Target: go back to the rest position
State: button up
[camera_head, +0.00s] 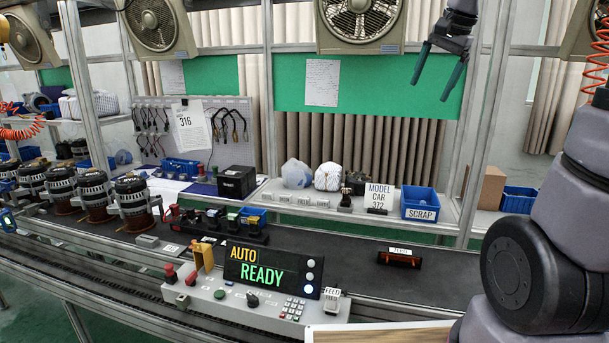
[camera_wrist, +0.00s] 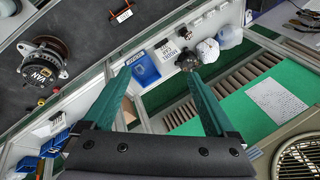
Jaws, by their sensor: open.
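My gripper (camera_head: 440,66) hangs high at the upper right of the head view, in front of the green board. Its two dark green fingers are spread apart with nothing between them. In the wrist view my gripper (camera_wrist: 158,108) also shows open and empty, with the shelf and conveyor well beyond the fingertips. My arm fills the right edge of the head view. The gripper touches nothing that I can see.
A control panel (camera_head: 215,295) with an "AUTO READY" display (camera_head: 272,272) stands in front of the dark conveyor (camera_head: 345,262). Several alternators (camera_head: 132,200) stand at left. A blue SCRAP bin (camera_head: 420,203) sits on the rear shelf. Fans (camera_head: 360,22) and frame posts (camera_head: 485,120) are near the gripper.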

jog(key=s+a+f+n+t, duration=0.1)
jog(key=s+a+f+n, duration=0.1)
jog(key=s, duration=0.7)
jog(key=s+a+f+n+t, duration=0.1)
jog(key=s+a+f+n, duration=0.1)
jog(key=s, duration=0.7)
jog(key=shift+s+a+f+n+y, duration=0.3)
jog(key=shift+s+a+f+n, duration=0.15)
jog(key=shift+n, duration=0.35)
jog(key=shift+w+r, duration=0.1)
